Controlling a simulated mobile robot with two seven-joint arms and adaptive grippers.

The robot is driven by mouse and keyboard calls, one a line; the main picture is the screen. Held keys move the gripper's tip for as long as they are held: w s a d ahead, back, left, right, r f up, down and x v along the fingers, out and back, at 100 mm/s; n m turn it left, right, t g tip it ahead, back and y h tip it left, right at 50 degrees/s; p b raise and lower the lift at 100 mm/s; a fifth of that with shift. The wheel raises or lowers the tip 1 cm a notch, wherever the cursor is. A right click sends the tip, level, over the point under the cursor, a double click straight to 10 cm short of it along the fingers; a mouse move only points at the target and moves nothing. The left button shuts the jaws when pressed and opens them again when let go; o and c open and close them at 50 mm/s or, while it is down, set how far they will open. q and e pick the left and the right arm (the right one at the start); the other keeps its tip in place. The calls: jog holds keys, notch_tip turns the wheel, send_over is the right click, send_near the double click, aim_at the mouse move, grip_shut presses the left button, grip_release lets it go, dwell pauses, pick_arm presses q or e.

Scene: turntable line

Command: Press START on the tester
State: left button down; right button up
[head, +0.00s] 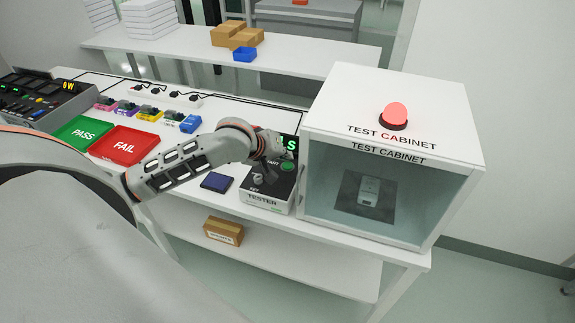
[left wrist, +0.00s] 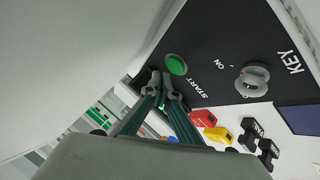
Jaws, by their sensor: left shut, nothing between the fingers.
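The tester (head: 262,206) is a box with a dark top and a white front, left of the test cabinet. Its round green START button (head: 288,167) shows beside my left gripper (head: 272,163), which is over the tester top. In the left wrist view the START button (left wrist: 176,64) is in plain sight, and the closed fingertips of my left gripper (left wrist: 163,84) point at the panel just beside it. They hold nothing, and I cannot tell whether they touch the panel. A grey key knob (left wrist: 253,80) sits by the ON and KEY lettering. My right gripper is not in view.
The test cabinet (head: 465,125) stands close on the right, with a red dome (head: 396,113) on top and a device (head: 369,190) inside. A dark blue pad (head: 217,183), a red FAIL tray (head: 124,146) and a green PASS tray (head: 83,133) lie to the left.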

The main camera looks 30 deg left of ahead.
aim_at(286, 167)
pick_arm(q)
jog(key=shift+r, duration=2.35)
